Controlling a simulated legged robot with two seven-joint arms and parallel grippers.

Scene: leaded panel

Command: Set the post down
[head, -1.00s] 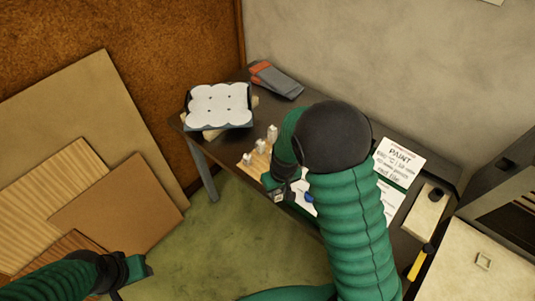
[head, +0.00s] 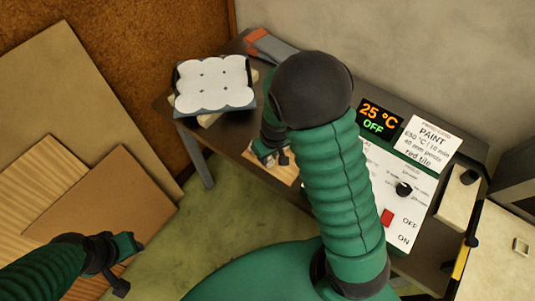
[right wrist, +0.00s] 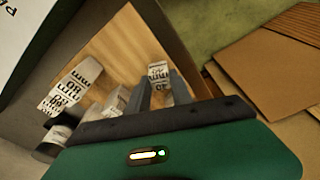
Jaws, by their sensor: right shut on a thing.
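My right gripper (right wrist: 160,92) is shut on a small white post (right wrist: 158,71) with black lettering, seen between its two grey fingers in the right wrist view. The post is over the wooden board (right wrist: 112,48); I cannot tell whether it touches it. Other lettered white posts (right wrist: 68,88) stand left of the fingers. In the head view the right gripper (head: 268,153) is low over the board (head: 288,171), and my arm hides most of the posts. My left gripper (head: 128,264) is at lower left, away from the table; its fingers do not show clearly.
A white scalloped block (head: 214,83) sits at the table's back left, by an orange-and-grey object (head: 268,43). A control panel (head: 398,190) reads 25 °C and OFF, beside a PAINT sign (head: 430,142). Boards (head: 85,205) lean at left.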

